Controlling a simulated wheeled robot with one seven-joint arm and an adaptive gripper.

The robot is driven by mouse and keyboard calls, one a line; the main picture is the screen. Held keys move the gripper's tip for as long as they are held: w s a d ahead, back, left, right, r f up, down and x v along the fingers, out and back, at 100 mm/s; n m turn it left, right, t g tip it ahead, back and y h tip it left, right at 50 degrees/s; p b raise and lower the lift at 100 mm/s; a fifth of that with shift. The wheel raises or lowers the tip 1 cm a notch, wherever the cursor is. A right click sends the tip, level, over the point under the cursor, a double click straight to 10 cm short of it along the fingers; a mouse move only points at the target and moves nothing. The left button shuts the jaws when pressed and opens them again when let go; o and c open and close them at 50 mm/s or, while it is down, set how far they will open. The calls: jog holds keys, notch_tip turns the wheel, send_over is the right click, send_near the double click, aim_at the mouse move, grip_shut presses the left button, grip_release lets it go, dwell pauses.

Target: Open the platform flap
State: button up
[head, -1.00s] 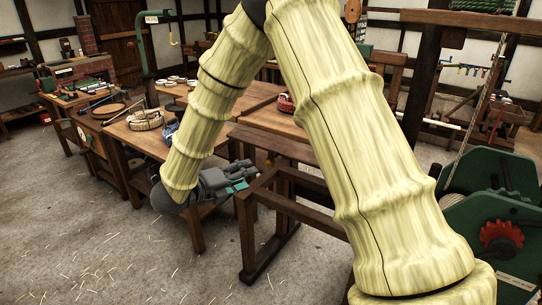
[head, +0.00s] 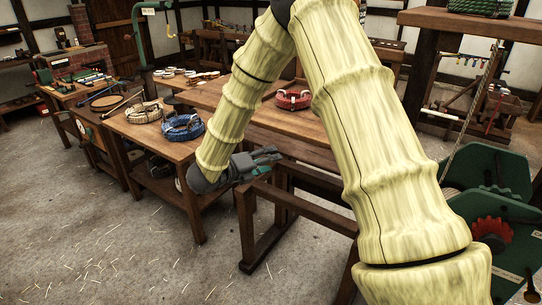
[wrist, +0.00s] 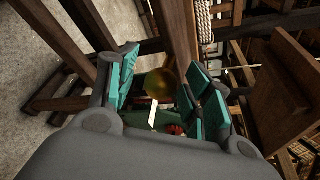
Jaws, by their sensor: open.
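My gripper (head: 266,160) is open beside a dark wooden frame (head: 246,222), in front of the long bench. In the wrist view my gripper (wrist: 157,90) shows its teal finger pads spread apart. A round, brass-coloured thing (wrist: 159,84) shows between them; I cannot tell how far off it is or whether anything touches it. A brown wooden panel (wrist: 292,85) stands to the right of the fingers in the wrist view. I cannot tell which piece is the platform flap. My arm hides part of the bench and frame in the head view.
A green machine (head: 490,185) with a red gear stands at the right. The floor (head: 110,240) at the lower left is open, with scattered straw.

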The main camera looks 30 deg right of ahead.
jog(key=shift+d+f, duration=0.1)
jog(key=shift+d, duration=0.25)
jog(key=shift+c, duration=0.2)
grip_shut()
jog(key=shift+a+r+g+y, duration=0.1)
jog(key=shift+r+g+y, duration=0.2)
jog(key=shift+r+y, duration=0.85)
jog(key=shift+r, duration=0.1)
